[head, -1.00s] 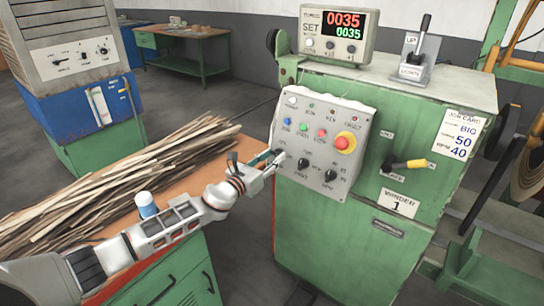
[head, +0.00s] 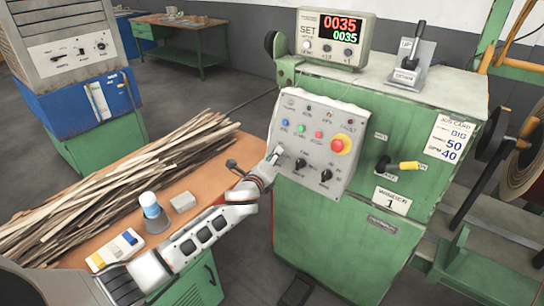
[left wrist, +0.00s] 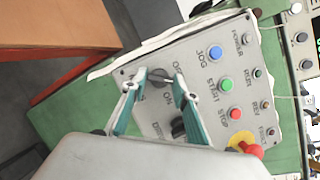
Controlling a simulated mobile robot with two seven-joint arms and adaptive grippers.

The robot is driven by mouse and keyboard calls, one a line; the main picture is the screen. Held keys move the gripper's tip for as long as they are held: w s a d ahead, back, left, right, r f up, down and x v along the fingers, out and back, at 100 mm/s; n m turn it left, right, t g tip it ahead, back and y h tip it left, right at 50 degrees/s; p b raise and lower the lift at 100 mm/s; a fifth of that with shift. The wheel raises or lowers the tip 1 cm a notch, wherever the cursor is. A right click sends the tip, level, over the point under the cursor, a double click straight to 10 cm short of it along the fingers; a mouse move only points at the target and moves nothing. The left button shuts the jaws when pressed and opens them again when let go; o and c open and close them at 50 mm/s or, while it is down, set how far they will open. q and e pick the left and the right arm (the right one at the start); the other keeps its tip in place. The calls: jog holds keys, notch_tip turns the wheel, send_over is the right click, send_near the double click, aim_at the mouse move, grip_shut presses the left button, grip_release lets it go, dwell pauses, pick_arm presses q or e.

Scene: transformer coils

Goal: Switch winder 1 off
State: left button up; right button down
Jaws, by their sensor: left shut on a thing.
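The grey control panel (head: 330,130) is on the front of green winder 1 (head: 330,225), whose plate (head: 391,201) reads "WINDER 1". My left gripper (head: 275,155) is at the panel's lower left edge. In the left wrist view my left gripper's two teal fingers (left wrist: 160,82) are closed around the dark selector knob (left wrist: 157,76), between the "OFF" and "ON" marks. In the head view the gripper hides this knob. The power lamp (left wrist: 246,39) looks grey and unlit. The counter (head: 335,30) shows 0035 in red and in green. My right gripper is not in view.
Beside the gripped knob are two other black knobs (head: 301,164), coloured buttons (head: 301,127) and a red emergency stop (head: 341,145).

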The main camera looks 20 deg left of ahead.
pick_arm(q)
jog(key=shift+d+r+n+g+y, duration=0.1)
jog(key=shift+n+g+y, duration=0.4)
jog(key=shift+n, duration=1.35)
jog(key=shift+r+n+g+y, duration=0.1)
jog(key=shift+n+g+y, duration=0.4)
jog(key=shift+n, duration=1.35)
jog(key=shift+g, duration=0.3)
jog(key=o, duration=1.1)
jog(key=v, duration=1.2)
jog(key=shift+a+r, duration=0.1)
jog(key=shift+a, duration=0.1)
